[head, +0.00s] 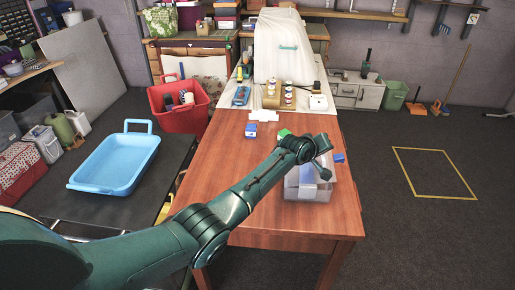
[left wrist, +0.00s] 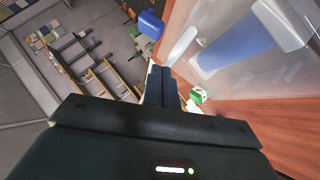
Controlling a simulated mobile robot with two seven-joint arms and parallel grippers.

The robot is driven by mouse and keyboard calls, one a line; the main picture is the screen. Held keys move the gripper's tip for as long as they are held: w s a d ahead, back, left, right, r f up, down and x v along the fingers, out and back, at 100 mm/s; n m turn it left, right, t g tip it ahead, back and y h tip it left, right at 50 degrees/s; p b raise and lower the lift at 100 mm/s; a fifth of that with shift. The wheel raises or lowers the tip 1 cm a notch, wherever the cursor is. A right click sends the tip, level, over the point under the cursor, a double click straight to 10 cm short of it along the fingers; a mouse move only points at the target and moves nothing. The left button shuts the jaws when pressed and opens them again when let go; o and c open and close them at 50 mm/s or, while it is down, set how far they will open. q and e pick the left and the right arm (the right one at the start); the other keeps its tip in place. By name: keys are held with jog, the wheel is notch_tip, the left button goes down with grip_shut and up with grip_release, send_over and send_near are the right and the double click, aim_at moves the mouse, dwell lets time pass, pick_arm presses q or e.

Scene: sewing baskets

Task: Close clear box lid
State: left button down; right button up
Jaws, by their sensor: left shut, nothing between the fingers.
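The clear box (head: 308,190) stands on the near right part of the wooden table, with something blue inside. My left arm reaches across the table, and its wrist hides part of the box's top. My left gripper (left wrist: 163,82) is shut and empty; in the head view it is over the box (head: 323,172). In the left wrist view the clear box (left wrist: 235,75) fills the upper right, close to the fingers, with white latch-like pieces at its edge. I cannot tell how far the lid is open or whether the fingers touch it. My right gripper is out of view.
A blue tray (head: 117,165) rests on a dark table at left. A red basket (head: 180,110) stands behind.

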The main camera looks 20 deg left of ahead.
aim_at(330, 157)
pick_arm(q)
jog(key=shift+w+d+f, duration=0.1)
jog(key=shift+d+f, duration=0.25)
jog(key=shift+f, duration=0.2)
jog(key=shift+w+d+f+b, duration=0.2)
jog(key=shift+d+f+b, duration=0.15)
jog(key=shift+f+b, duration=0.25)
jog(key=shift+d+f+b, duration=0.25)
jog(key=shift+f+b, duration=0.05)
jog(key=shift+w+d+f, duration=0.1)
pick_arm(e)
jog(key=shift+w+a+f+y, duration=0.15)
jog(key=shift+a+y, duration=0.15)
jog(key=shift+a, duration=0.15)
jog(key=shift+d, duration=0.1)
